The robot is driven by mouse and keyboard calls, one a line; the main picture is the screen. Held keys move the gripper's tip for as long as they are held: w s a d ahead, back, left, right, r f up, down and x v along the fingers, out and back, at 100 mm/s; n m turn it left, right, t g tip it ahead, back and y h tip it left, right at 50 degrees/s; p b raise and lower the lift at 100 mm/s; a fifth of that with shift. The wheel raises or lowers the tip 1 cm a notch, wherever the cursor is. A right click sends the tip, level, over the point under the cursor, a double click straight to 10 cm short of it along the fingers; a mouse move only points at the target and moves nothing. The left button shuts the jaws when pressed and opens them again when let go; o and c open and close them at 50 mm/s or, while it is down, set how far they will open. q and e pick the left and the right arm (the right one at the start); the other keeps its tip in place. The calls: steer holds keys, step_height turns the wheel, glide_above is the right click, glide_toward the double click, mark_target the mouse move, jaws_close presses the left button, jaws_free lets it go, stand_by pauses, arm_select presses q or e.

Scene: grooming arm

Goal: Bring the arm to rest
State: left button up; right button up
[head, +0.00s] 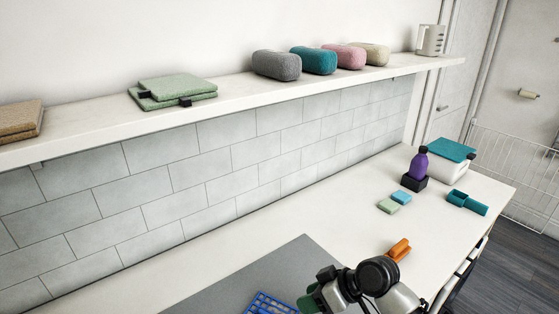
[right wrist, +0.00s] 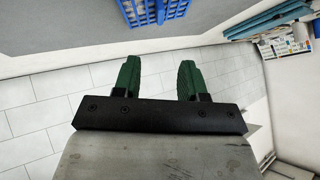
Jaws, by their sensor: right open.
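My right arm comes in at the bottom of the head view, with its black and grey wrist above the worktop. My right gripper (head: 311,299) is partly hidden there by the wrist, and one green finger shows. In the right wrist view, its two green fingers (right wrist: 159,77) stand well apart with nothing between them. The tiled wall and white surface show behind them. My left gripper and left arm are not in view.
A blue grid basket (head: 271,303) lies on a grey mat (head: 205,295) near my right gripper. An orange object (head: 398,249), sponges (head: 389,206) and a purple bottle (head: 419,163) stand farther right on the white worktop (head: 330,215). A shelf (head: 235,98) holds towels and rolls.

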steer(key=s+f+h, duration=0.1)
steer(key=s, duration=0.2)
steer(key=s+d+f+m+h, duration=0.1)
steer(key=s+f, duration=0.1)
steer(key=s, duration=0.2)
steer(key=s+f+m, duration=0.1)
steer(key=s+f, duration=0.1)
steer(key=s, duration=0.2)
steer(key=shift+d+f+t+h, duration=0.25)
steer(key=shift+d+t+h, duration=0.05)
steer(key=shift+h, duration=0.1)
steer(key=s+d+m+h, duration=0.6)
steer(key=s+d, duration=0.4)
steer(key=s, duration=0.4)
step_height(320, 180, down, 28)
steer(key=f+g+b, duration=0.1)
steer(key=b, duration=0.2)
steer(key=s+d+f+g+b, duration=0.1)
steer(key=s+d+f, duration=0.1)
steer(key=s+f, duration=1.4)
steer(key=shift+s+f+n, duration=0.4)
steer(key=shift+f, duration=0.15)
